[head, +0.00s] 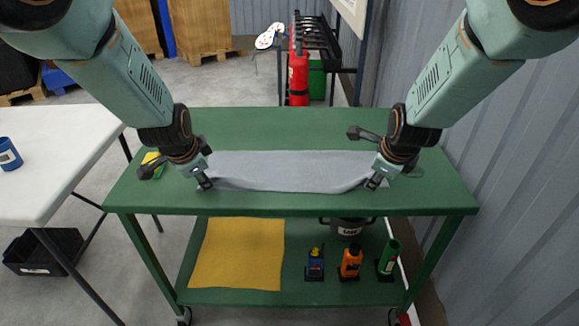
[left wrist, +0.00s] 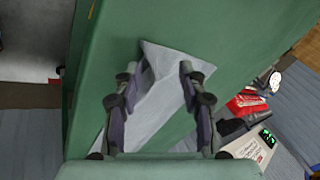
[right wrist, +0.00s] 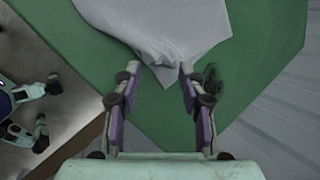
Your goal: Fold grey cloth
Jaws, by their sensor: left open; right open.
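The grey cloth (head: 285,172) lies as a long wide strip across the green cart top (head: 280,122), its near edge close to the cart's front edge. My left gripper (head: 205,184) is open at the cloth's near left corner. In the left wrist view the cloth (left wrist: 160,97) lies between and beyond the open fingers (left wrist: 157,85). My right gripper (head: 373,182) is open at the near right corner. In the right wrist view a rumpled cloth corner (right wrist: 165,45) reaches between the fingertips (right wrist: 155,75). Whether the fingers touch the cloth cannot be told.
A yellow and green item (head: 151,158) sits by my left gripper on the cart. The lower shelf holds a yellow sheet (head: 238,253), several bottles (head: 351,262) and a dark pot (head: 349,227). A white table (head: 55,150) stands left, a corrugated wall (head: 490,160) right. The cart's back strip is clear.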

